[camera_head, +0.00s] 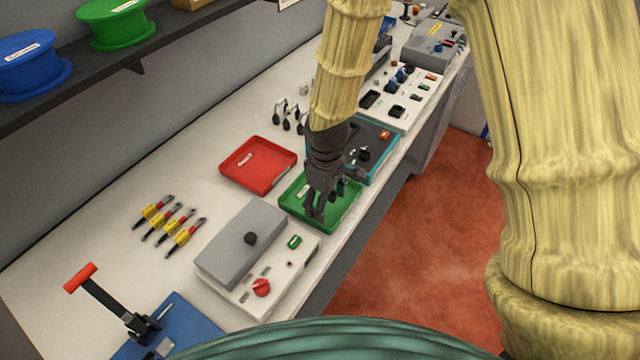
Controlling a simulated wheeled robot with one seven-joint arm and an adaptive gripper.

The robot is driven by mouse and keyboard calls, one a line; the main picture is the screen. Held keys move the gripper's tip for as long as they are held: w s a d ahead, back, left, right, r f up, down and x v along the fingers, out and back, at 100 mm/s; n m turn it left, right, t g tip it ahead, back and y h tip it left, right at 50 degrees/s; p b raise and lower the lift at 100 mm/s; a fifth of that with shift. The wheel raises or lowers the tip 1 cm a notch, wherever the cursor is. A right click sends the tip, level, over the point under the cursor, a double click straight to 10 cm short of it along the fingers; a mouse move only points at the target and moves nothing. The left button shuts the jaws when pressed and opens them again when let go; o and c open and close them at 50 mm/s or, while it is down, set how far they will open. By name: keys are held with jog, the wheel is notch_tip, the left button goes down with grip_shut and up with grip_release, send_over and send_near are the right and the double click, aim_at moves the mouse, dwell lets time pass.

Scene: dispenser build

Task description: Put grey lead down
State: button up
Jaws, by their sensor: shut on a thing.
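My gripper (316,208) is dark and points down over the green tray (292,208), towards its left part. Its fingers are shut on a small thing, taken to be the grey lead. The fingers hide most of it, and its colour and shape cannot be made out. I cannot tell whether it touches the tray floor. Small dark pieces (341,189) show just right of the fingers, at the tray. Several dark leads with pale parts (289,117) are on the bench behind the red tray.
The red tray (235,172) is left of the green one. A grey-lidded box with a red knob (261,288) stands in front. A teal-edged station (377,150) is close behind on the right. Several yellow-and-red tools (182,237) lie left. The bench's front edge is near the green tray.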

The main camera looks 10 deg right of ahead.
jog(key=w, duration=0.2)
jog(key=w+p, duration=0.1)
jog(key=w, duration=0.1)
jog(key=w+p, duration=0.1)
jog(key=w, duration=0.1)
jog(key=shift+w+d+f, duration=0.1)
jog(key=shift+w+f, duration=0.2)
jog(key=shift+s+f+p, duration=0.1)
jog(key=shift+f+p, duration=0.35)
jog(key=shift+p, duration=0.05)
jog(key=shift+f+p, duration=0.55)
jog(key=shift+f, duration=0.7)
jog(key=shift+f, duration=0.2)
jog(key=o, duration=1.1)
jog(key=shift+r+b, duration=2.25)
jog(key=shift+r, duration=3.95)
